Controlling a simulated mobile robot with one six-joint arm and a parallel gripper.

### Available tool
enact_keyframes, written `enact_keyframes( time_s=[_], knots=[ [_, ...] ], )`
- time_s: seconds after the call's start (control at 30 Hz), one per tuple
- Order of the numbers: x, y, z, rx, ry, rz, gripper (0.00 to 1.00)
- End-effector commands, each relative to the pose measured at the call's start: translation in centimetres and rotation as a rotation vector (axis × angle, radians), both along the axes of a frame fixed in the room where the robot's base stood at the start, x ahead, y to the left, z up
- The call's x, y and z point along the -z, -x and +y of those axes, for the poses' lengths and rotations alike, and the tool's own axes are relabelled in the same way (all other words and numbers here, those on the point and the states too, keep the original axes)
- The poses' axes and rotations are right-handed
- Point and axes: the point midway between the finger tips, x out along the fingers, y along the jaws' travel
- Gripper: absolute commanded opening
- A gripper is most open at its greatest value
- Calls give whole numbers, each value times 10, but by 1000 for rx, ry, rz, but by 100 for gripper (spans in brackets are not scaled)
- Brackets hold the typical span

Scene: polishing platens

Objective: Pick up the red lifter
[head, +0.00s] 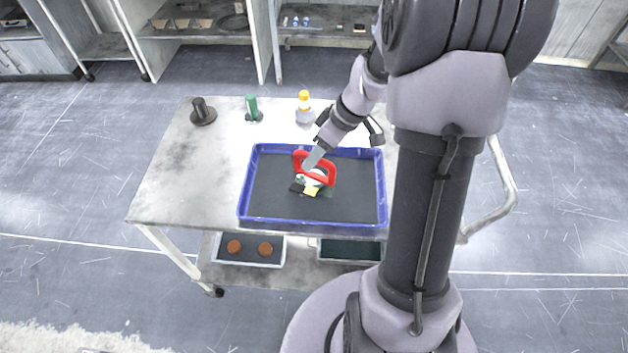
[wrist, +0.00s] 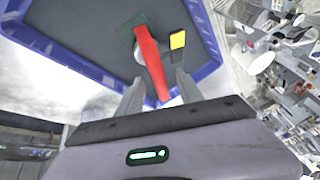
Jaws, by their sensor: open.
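The red lifter (head: 317,166) is a red handle loop standing over the blue-rimmed tray on the cart, with white, yellow and black parts at its base. In the wrist view the red handle (wrist: 151,62) reaches down between the two fingers of my gripper (wrist: 158,90). A yellow piece (wrist: 177,40) shows beside it.
The blue tray (head: 241,197) has a dark floor and lies on a grey cart (head: 170,190). A dark knob (head: 203,112), a green-handled tool (head: 252,107) and a yellow-capped bottle (head: 304,108) stand behind it. The cart top left of the tray is clear.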

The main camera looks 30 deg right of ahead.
Motion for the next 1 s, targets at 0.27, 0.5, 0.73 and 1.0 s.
enact_keyframes(
  time_s=[0.27, 0.5, 0.73, 1.0],
  knots=[
    [15, -4, 5, 0, 1, 0, 43],
    [15, -4, 5, 0, 1, 0, 0],
    [15, -4, 5, 0, 1, 0, 0],
    [15, -4, 5, 0, 1, 0, 0]
  ],
)
